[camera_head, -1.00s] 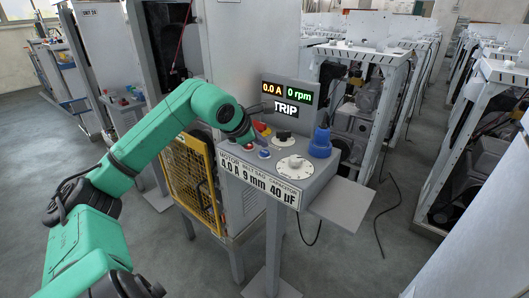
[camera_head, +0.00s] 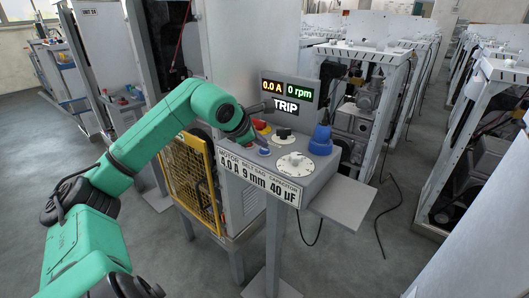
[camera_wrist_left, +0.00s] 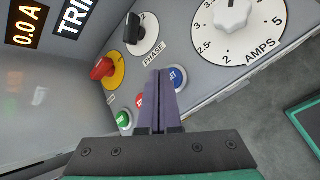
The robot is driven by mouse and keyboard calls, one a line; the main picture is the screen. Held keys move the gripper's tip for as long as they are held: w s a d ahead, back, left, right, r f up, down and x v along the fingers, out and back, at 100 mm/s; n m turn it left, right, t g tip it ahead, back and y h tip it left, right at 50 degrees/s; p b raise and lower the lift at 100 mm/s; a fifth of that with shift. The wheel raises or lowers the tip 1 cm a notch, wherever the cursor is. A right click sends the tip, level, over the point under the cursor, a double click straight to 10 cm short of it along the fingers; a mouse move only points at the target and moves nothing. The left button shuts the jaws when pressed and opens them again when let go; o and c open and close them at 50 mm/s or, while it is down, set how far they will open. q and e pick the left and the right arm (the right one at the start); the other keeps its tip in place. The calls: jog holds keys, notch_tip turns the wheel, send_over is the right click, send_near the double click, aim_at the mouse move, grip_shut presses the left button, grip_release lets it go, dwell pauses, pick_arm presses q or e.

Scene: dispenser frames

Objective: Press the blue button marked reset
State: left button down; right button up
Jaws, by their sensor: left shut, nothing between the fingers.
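The blue button (camera_wrist_left: 178,77) sits on the sloped grey control panel (camera_wrist_left: 185,50). In the head view the blue button (camera_head: 264,153) is just in front of my left gripper (camera_head: 256,143). In the left wrist view, my left gripper's (camera_wrist_left: 160,74) two purple fingers are shut together and empty. Their tips overlap the button's left side in that view; whether they touch it, I cannot tell. Any marking on the button is hidden or too small to read. A red button (camera_wrist_left: 140,101), partly covered by the fingers, and a green button (camera_wrist_left: 123,119) lie beside it.
A red knob on yellow (camera_wrist_left: 103,69), a black phase knob (camera_wrist_left: 131,30) and a white amps dial (camera_wrist_left: 233,18) are close by. A blue knob (camera_head: 321,141) stands at the panel's right. The display (camera_head: 287,106) reads 0.0 A, 0 rpm, TRIP.

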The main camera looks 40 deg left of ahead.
aim_at(261, 151)
pick_arm(q)
jog(key=shift+f+b, duration=0.45)
jog(key=shift+b, duration=0.2)
dwell(0.7)
jog(key=shift+r+p, duration=0.65)
jog(key=shift+r, duration=0.2)
jog(key=shift+r, duration=0.1)
notch_tip(261, 151, up, 5)
jog(key=p, duration=0.4)
dwell(0.7)
